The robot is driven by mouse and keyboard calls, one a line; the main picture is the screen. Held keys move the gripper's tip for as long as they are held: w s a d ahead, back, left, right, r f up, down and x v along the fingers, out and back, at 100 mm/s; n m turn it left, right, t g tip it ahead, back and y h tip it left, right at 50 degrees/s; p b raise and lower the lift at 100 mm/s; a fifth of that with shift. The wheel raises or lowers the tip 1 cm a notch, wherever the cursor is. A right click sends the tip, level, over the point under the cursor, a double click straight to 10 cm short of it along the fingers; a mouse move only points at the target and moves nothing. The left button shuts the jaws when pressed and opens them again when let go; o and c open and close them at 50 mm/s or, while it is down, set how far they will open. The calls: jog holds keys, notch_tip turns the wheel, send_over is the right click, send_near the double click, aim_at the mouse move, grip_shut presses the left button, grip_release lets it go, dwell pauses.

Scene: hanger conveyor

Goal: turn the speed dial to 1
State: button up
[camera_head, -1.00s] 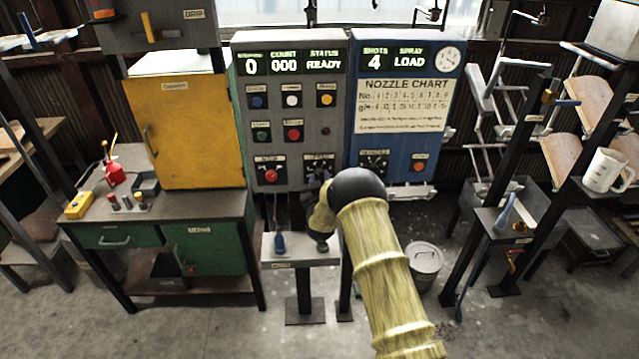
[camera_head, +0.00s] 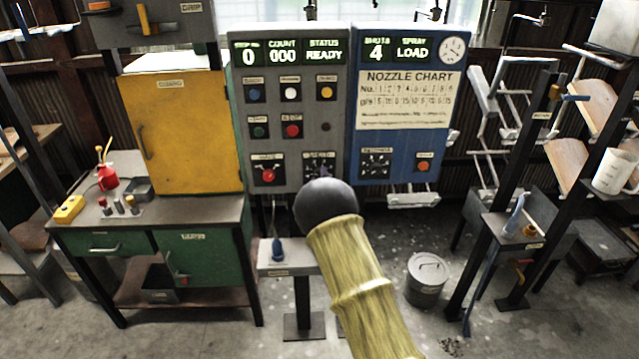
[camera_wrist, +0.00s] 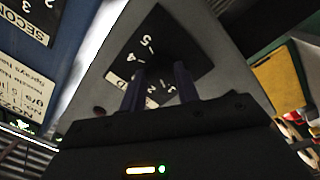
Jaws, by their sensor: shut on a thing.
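The speed dial (camera_head: 319,162) is on a black plate low on the grey control panel, right of a red button; my arm hides its lower part in the head view. In the wrist view its plate (camera_wrist: 151,45) shows white numbers, among them 4 and 5. My gripper (camera_wrist: 160,88) has its two fingers on either side of the dial's knob, shut on it. The knob is mostly hidden between the fingers, and I cannot tell which number it points to. In the head view my gripper is hidden behind my arm.
The blue panel with the nozzle chart (camera_head: 405,97) and seconds dial (camera_head: 375,163) is just right. A red button (camera_head: 268,175) is close on the left. A small stand (camera_head: 287,262) is below, and a lidded bucket (camera_head: 427,280) is on the floor.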

dwell(0.3)
jog(key=o, duration=1)
jog(key=shift+c, duration=0.2)
jog(key=s+b, duration=0.4)
jog(key=s, duration=1.3)
jog(key=shift+s+a+f, duration=0.2)
jog(key=shift+a+f, duration=0.15)
jog(key=shift+a, duration=0.05)
